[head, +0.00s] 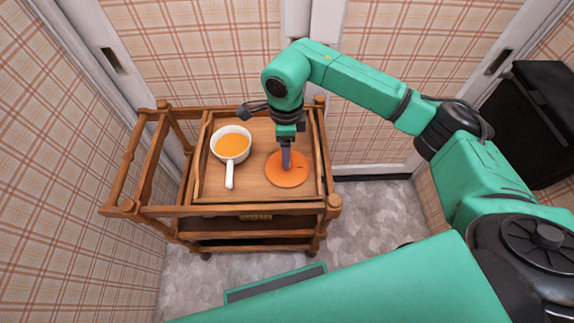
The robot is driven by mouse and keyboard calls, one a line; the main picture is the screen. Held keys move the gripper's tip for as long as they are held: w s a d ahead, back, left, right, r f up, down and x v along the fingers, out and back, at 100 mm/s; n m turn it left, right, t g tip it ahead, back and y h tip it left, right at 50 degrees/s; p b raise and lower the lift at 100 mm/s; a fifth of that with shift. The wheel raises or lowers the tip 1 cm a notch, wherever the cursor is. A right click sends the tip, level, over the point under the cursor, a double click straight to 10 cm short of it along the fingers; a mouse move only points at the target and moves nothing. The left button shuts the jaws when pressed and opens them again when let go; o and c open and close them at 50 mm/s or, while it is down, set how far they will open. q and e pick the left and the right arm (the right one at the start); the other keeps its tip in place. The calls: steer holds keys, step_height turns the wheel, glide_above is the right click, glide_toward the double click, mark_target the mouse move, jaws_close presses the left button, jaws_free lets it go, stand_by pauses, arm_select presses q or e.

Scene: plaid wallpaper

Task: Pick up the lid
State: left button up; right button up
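An orange round lid (289,176) lies flat on the right part of the wooden trolley's top tray (255,190). My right gripper (286,164) points straight down over the lid, with its fingertips at or just above the lid's middle. The fingers are seen edge-on, so I cannot tell whether they are open or shut, or whether they hold a knob. A white saucepan (229,163) with orange contents stands left of the lid, its handle toward me. My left gripper is not in view.
The wooden trolley (130,208) has raised side rails and a lower shelf. Plaid walls close in behind and at the left. A black cabinet (535,120) stands at the right. Grey floor (370,215) is clear right of the trolley.

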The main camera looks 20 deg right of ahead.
steer(key=f, duration=0.5)
steer(key=shift+d+f, duration=0.2)
steer(key=shift+f, duration=0.15)
jaws_close()
steer(key=shift+r, duration=0.1)
